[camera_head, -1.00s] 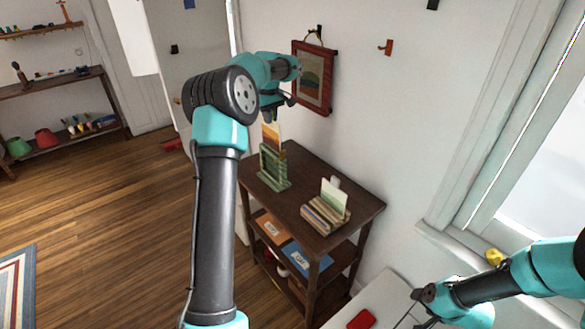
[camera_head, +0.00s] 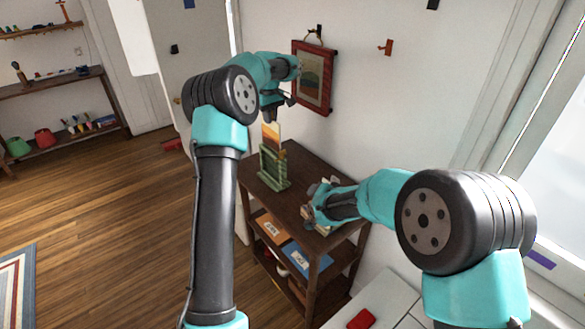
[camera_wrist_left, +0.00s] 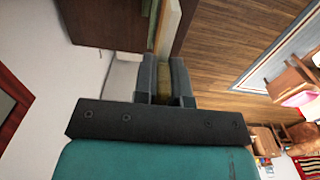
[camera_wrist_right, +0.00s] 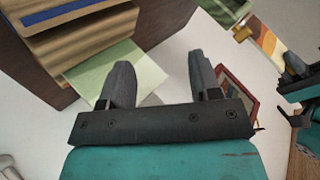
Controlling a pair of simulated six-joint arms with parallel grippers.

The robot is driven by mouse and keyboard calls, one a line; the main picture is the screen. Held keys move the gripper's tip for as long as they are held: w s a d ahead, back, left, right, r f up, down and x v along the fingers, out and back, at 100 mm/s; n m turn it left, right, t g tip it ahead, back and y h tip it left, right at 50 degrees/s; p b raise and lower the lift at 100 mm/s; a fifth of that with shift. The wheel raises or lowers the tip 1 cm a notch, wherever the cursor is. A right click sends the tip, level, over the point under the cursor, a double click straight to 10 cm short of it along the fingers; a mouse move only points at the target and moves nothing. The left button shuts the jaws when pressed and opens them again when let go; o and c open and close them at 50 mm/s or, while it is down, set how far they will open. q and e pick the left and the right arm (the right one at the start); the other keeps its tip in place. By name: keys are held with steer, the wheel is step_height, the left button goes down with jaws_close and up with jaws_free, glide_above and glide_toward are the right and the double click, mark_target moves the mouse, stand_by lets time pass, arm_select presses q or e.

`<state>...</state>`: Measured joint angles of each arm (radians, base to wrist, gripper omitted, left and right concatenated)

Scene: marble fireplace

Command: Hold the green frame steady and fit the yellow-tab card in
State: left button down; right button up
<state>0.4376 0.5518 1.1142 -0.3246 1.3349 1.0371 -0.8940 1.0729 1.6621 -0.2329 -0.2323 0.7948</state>
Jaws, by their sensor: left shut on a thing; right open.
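The green frame (camera_head: 273,170) stands upright on the back left part of the dark shelf unit's top. A white-and-orange card (camera_head: 272,135) stands above it, its lower end at the frame; I cannot tell how deep it sits. A yellow tab (camera_wrist_right: 240,33) shows at the card's frame end in the right wrist view. My left gripper (camera_head: 270,117) is shut on the card's upper end. My right gripper (camera_wrist_right: 160,85) is open, at a striped wooden rack (camera_wrist_right: 100,25) with a pale green card (camera_wrist_right: 120,72); one finger covers part of that card. In the head view my right gripper hides most of the rack.
The shelf unit's top (camera_head: 297,160) is clear between frame and rack. Its lower shelf carries an orange item (camera_head: 272,228) and a blue item (camera_head: 297,255). A red-framed picture (camera_head: 312,78) hangs on the wall behind. A red object (camera_head: 361,319) lies on a white surface in front.

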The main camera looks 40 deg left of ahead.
steer(key=a+r+n+y, duration=0.1)
steer(key=a+r+n, duration=0.1)
steer(key=a, duration=0.4)
steer(key=n+g+y, duration=0.2)
steer(key=n, duration=0.7)
glide_toward(284, 165)
steer(key=s+x, duration=0.1)
steer(key=x, duration=0.2)
steer(key=shift+w+a+f+n+y, duration=0.35)
steer(key=shift+w+a+n, duration=0.3)
steer(key=shift+n, duration=0.45)
steer(key=shift+x, duration=3.7)
steer(key=shift+f, duration=0.1)
jaws_close()
